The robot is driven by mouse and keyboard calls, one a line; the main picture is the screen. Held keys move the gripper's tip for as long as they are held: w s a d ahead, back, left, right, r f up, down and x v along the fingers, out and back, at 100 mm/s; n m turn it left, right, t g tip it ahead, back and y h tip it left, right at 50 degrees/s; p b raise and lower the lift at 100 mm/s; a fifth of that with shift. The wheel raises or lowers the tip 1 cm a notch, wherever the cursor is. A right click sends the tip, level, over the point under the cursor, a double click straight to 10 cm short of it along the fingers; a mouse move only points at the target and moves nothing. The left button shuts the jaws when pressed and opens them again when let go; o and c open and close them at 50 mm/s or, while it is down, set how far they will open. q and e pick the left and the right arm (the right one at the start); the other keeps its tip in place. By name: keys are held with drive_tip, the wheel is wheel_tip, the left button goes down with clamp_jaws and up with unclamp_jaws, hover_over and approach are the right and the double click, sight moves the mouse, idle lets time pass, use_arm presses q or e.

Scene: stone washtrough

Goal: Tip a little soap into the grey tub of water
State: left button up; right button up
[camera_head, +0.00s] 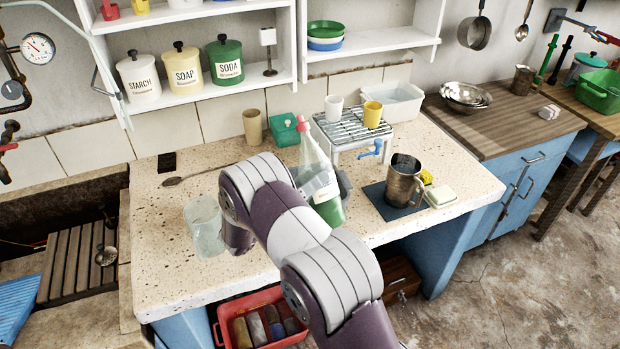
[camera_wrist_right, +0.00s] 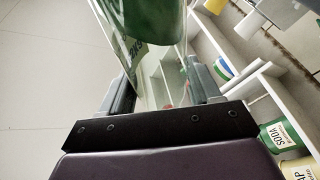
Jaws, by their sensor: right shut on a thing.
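The soap bottle (camera_head: 311,150) is clear, with a red cap, a label and green liquid low inside. It looks close to upright, leaning slightly, above or on the speckled counter; its base is partly hidden by my arm. My right gripper (camera_wrist_right: 163,85) is shut on the bottle, which shows between its fingers in the right wrist view (camera_wrist_right: 150,20). A pale grey rectangular tub (camera_head: 405,107) stands at the back right of the counter, behind the wire rack; I cannot make out water in it. My left gripper is not in view.
A metal jug (camera_head: 404,181) stands on a blue mat, beside a soap dish (camera_head: 441,196). The wire rack (camera_head: 350,126) holds two cups. A green box (camera_head: 284,130) and beige cup (camera_head: 252,126) stand behind.

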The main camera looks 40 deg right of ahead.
idle(0.4)
drive_tip(key=shift+s+f+n+p, duration=0.25)
drive_tip(key=shift+s+n+p, duration=0.15)
drive_tip(key=shift+n+p, duration=0.35)
idle(0.5)
drive_tip(key=shift+s+a+f+n+p, duration=0.1)
drive_tip(key=shift+s+n+p, duration=0.1)
drive_tip(key=shift+n+p, duration=0.25)
drive_tip(key=shift+s+f+t, duration=0.2)
drive_tip(key=shift+f+t, duration=0.05)
drive_tip(key=shift+t, duration=0.15)
